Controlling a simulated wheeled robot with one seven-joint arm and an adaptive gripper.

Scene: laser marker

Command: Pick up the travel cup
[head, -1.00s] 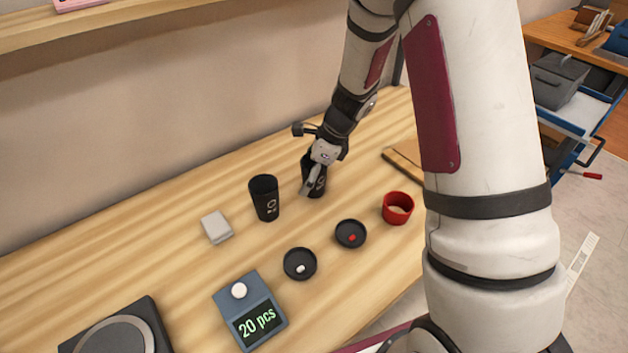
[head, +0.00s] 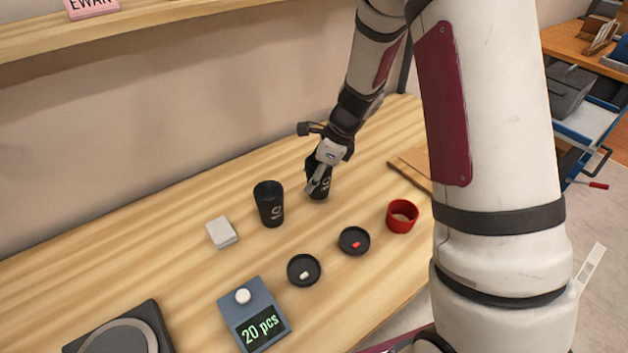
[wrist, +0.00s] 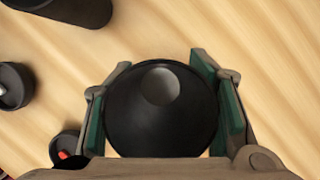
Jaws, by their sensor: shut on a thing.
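Two black travel cups with pale logos are on the wooden table. One travel cup (head: 321,186) is at my gripper (head: 322,181), and the other (head: 269,204) stands to its left, apart from the gripper. In the wrist view my gripper (wrist: 162,105) has its green-padded fingers on both sides of the cup's round black body (wrist: 160,125), shut on it. The cup looks upright; whether its base touches the table is hard to tell. Two black lids lie in front, one (head: 304,270) with a white tab and one (head: 354,240) with a red tab.
A red ring-shaped cup (head: 401,216) stands at the right, near a wooden board (head: 408,170). A counter reading "20 pcs" (head: 253,314), a pale block (head: 222,232) and a dark round-plated device (head: 120,330) lie to the left. A shelf (head: 170,22) runs along the wall above.

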